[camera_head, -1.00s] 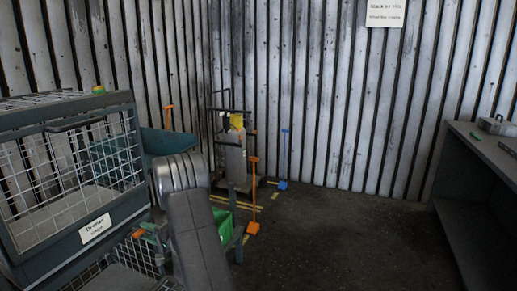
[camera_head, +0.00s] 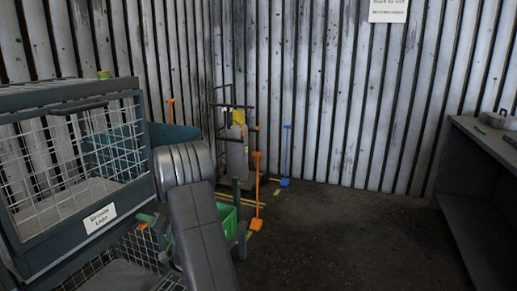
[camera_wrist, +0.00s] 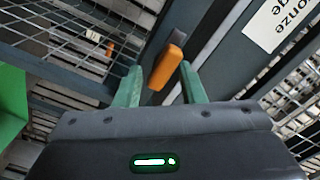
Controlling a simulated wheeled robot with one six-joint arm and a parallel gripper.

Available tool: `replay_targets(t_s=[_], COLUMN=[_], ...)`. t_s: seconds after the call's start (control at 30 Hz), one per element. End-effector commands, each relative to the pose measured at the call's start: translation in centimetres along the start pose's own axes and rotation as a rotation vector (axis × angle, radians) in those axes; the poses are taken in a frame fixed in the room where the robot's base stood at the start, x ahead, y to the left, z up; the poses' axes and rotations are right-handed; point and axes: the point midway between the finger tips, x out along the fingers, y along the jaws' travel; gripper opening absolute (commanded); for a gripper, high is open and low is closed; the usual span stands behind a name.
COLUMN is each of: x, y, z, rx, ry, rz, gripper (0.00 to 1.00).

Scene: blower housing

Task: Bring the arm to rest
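My arm (camera_head: 195,215) reaches forward and down beside a grey wire-mesh cage cart in the head view. My gripper (camera_wrist: 157,68) shows in the wrist view with its two green fingers apart. An orange handle (camera_wrist: 167,66) on a dark stem shows between and just past the fingertips, close to the right one. I cannot tell whether they touch. In the head view the gripper is mostly hidden behind my arm; a small green and orange patch shows left of the arm, against the cart.
The mesh cage cart (camera_head: 72,243) with a white label (camera_head: 100,218) stands close at the left. A green crate (camera_head: 228,222) and an orange long-handled tool (camera_head: 257,195) stand beyond my arm. A grey workbench (camera_head: 478,140) is at the right. The floor (camera_head: 350,235) between is clear.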

Motion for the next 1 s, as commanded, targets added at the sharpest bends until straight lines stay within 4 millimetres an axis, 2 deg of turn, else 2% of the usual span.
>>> replay_targets(t_s=[0.5,0.7,1.0], x=[0.01,0.01,0.01], y=[-0.10,-0.35,-0.46], z=[0.32,0.24,0.19], rx=[-0.469,-0.559,-0.583], ry=[0.001,0.000,-0.002], rz=[-0.001,-0.001,0.000], gripper=[0.36,0.36,0.36])
